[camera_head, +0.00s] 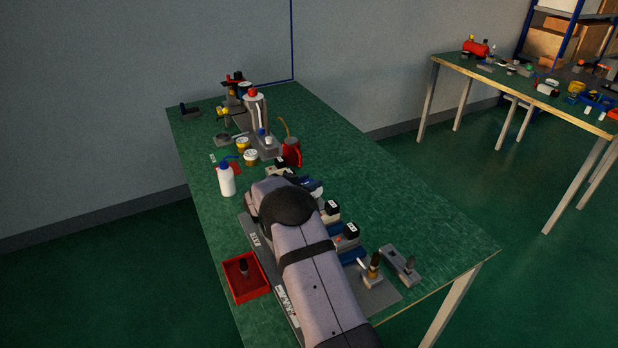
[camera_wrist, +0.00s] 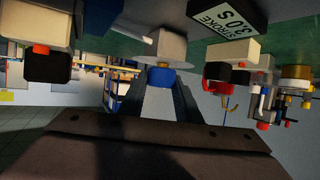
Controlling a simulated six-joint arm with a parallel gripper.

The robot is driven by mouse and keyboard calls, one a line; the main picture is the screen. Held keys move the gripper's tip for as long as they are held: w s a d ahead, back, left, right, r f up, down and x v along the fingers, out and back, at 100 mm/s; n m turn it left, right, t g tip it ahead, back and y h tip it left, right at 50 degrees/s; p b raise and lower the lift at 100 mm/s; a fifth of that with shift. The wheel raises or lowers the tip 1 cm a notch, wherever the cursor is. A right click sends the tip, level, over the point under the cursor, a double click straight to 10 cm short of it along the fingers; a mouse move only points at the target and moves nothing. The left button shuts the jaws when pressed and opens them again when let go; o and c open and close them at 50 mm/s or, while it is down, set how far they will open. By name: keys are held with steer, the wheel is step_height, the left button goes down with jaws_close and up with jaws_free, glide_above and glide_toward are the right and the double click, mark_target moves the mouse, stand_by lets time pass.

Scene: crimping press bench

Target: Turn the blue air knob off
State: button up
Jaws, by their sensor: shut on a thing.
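The blue air knob (camera_wrist: 162,80) shows in the middle of the wrist view, on the underside of a pale block (camera_wrist: 165,48) as the picture is turned. My gripper (camera_wrist: 161,88) has a grey finger on each side of the knob and is shut on it. The knob's turn position cannot be read. In the head view my arm hides the fingertips and the knob. A blue part (camera_head: 311,185) shows just past my arm, but I cannot tell what it is.
Dark-topped units (camera_head: 331,207) stand right of my arm on the green bench (camera_head: 400,200). A red tray (camera_head: 246,277) and a white bottle (camera_head: 227,181) are to its left. A red can (camera_head: 291,152) stands behind. The bench's right side is mostly clear.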

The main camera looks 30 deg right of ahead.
stand_by(0.4)
steer(key=o, duration=1.1)
steer(key=shift+c, duration=0.2)
steer(key=v, duration=0.7)
steer(key=shift+b, duration=0.35)
steer(key=shift+a+r, duration=0.1)
